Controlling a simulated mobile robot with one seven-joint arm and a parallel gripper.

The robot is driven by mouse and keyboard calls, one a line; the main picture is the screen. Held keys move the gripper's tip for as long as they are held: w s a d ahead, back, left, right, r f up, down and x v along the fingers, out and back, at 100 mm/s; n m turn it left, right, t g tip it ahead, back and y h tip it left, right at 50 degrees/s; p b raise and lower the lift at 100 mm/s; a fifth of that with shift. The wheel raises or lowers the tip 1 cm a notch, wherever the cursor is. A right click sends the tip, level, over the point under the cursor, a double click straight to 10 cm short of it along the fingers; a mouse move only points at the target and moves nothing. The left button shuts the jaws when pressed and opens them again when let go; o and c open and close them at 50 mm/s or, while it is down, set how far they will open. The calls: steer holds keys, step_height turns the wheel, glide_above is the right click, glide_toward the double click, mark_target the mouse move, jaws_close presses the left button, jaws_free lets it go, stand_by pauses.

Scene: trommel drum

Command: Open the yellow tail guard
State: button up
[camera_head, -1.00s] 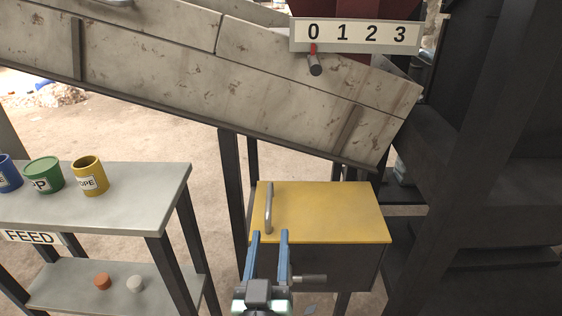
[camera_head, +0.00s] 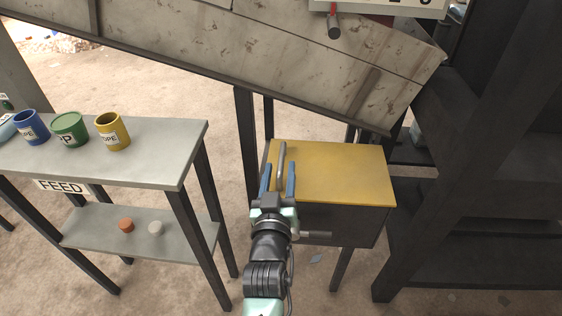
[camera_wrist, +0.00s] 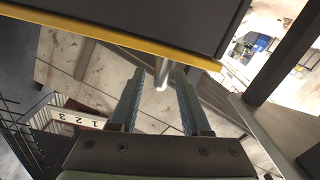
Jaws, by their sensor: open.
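The yellow tail guard (camera_head: 335,172) is a flat lid lying closed on a dark box under the sloping chute. A grey metal bar handle (camera_head: 282,152) stands along its left side. My gripper (camera_head: 278,172) is open, with its two blue fingers pointing at the near end of the handle. In the wrist view the yellow edge of the guard (camera_wrist: 100,30) crosses the top. There the handle (camera_wrist: 162,76) shows between the open fingertips (camera_wrist: 158,80). I cannot tell whether a finger touches it.
A dark box (camera_head: 340,225) with a short grey rod (camera_head: 315,235) is below the guard. A grey FEED bench (camera_head: 170,140) with blue, green and yellow cups stands left. The stained chute (camera_head: 270,60) slopes above. Dark frame beams (camera_head: 480,150) block the right.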

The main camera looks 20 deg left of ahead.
mark_target(282, 161)
steer(key=shift+x, duration=1.55)
jaws_close()
steer(key=shift+d, duration=0.15)
